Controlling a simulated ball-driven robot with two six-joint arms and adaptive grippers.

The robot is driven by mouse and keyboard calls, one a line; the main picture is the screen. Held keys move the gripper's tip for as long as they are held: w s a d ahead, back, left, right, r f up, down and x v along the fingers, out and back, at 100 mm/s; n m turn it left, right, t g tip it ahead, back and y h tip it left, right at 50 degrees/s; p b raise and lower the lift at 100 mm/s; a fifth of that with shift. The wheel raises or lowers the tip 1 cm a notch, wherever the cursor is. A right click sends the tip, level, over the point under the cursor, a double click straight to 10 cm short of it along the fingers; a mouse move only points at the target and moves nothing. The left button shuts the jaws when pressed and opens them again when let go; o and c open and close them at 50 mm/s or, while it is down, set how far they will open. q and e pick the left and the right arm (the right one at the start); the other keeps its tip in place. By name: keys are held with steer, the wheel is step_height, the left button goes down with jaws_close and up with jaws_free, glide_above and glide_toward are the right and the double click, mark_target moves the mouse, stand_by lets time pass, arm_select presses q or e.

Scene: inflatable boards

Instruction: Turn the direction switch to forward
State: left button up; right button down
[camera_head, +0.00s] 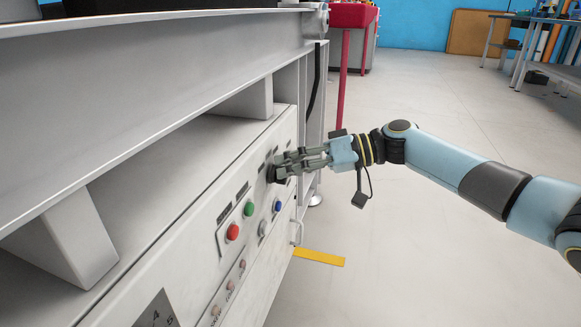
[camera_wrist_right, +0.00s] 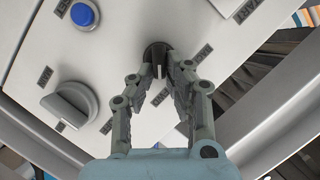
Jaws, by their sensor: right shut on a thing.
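The exact handle position is hard to tell. My left gripper is out of view.
The panel (camera_head: 190,262) has a red button (camera_head: 233,232), a green button (camera_head: 249,208), a blue button (camera_head: 278,206) and a grey knob (camera_wrist_right: 68,104). A grey machine beam (camera_head: 150,75) runs above. Open floor lies to the right, with a yellow strip (camera_head: 318,257).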

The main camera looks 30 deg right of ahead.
steer(key=shift+a, duration=0.1)
steer(key=c, duration=1.3)
jaws_free()
steer(key=shift+w+a, duration=0.1)
steer(key=shift+w, duration=0.05)
steer(key=shift+c, duration=0.2)
steer(key=v, duration=1.2)
steer(key=shift+w, duration=0.1)
